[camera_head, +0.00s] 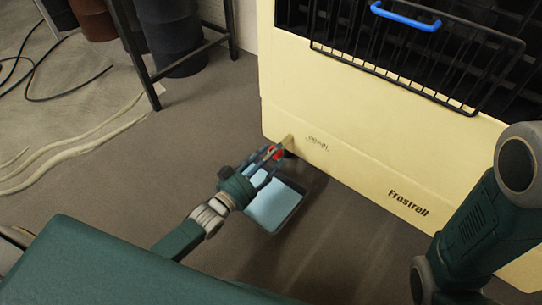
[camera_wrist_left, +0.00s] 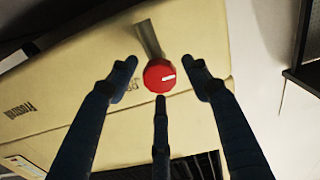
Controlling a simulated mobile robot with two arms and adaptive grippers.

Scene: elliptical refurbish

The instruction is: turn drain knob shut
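The red drain knob (camera_wrist_left: 159,76) has a white mark and sits on the end of a short spout (camera_wrist_left: 149,40) on the cream appliance. In the head view the knob (camera_head: 277,152) shows low on the front panel, partly covered by my left gripper (camera_head: 268,156). In the left wrist view the fingers of my left gripper (camera_wrist_left: 160,80) stand apart around the knob, two at the sides and one below. I see no finger clearly pressed on it. My right gripper is out of view; only part of my right arm shows at the right.
The cream appliance (camera_head: 365,150) fills the back right, with a black wire rack (camera_head: 420,50) and blue handle (camera_head: 405,16) above. A light blue tray (camera_head: 272,205) lies on the floor below the knob. A dark metal stand (camera_head: 140,60) and cables are at left.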

